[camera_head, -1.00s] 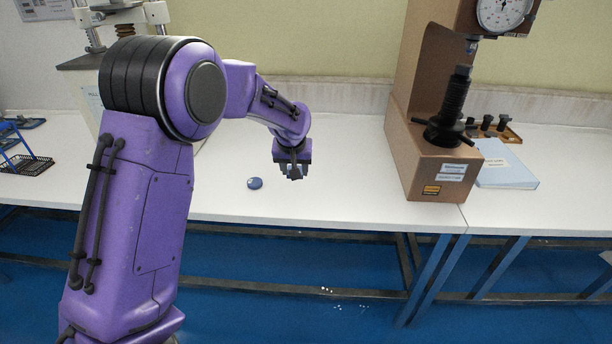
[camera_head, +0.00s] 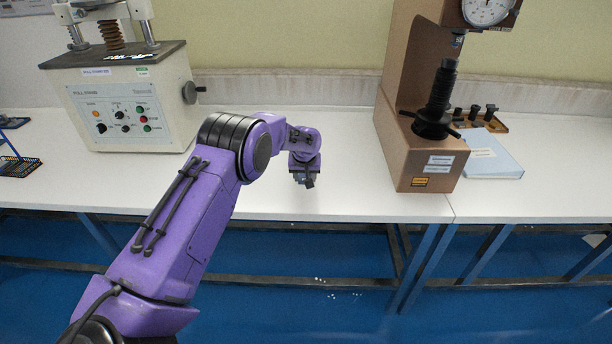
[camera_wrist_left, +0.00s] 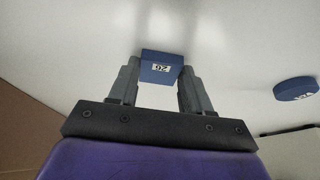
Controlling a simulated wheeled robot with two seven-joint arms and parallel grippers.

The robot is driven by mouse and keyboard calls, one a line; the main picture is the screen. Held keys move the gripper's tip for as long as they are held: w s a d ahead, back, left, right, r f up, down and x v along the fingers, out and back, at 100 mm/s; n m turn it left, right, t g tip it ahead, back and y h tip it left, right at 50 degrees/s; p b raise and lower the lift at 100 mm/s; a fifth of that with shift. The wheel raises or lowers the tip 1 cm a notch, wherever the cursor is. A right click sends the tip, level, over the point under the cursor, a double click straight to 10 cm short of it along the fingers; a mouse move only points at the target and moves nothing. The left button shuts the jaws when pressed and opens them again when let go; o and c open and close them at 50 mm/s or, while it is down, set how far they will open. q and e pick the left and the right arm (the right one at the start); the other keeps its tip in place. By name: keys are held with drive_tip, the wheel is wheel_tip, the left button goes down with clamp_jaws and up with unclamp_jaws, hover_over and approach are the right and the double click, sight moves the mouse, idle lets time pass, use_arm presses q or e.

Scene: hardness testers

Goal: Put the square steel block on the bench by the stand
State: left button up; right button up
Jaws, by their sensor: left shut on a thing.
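My left gripper (camera_head: 305,182) is over the white bench (camera_head: 345,195), left of the brown hardness tester. In the left wrist view its fingers (camera_wrist_left: 159,88) are shut on a square block (camera_wrist_left: 160,68) with blue faces and a small white number label. The block sits between the fingertips over the bench; I cannot tell whether it touches the surface. In the head view the block is too small and dark to make out clearly. I cannot tell for sure which item is the stand. My right gripper is not in view.
A brown hardness tester (camera_head: 425,170) stands right of the gripper. A blue folder (camera_head: 488,158) and a tray of dark parts (camera_head: 482,120) lie beside it. A pull tester (camera_head: 125,105) and blue rack (camera_head: 18,165) are at left. A blue disc (camera_wrist_left: 295,88) lies on the bench.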

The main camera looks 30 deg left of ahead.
use_arm(q)
drive_tip(key=o, duration=1.2)
drive_tip(key=shift+f, duration=0.1)
drive_tip(key=shift+o, duration=0.2)
drive_tip(key=shift+d+r, duration=0.1)
drive_tip(key=shift+r, duration=0.35)
drive_tip(key=v, duration=1.1)
drive_tip(key=shift+r+b, duration=0.2)
drive_tip(key=shift+b, duration=0.15)
drive_tip(key=shift+s, duration=0.1)
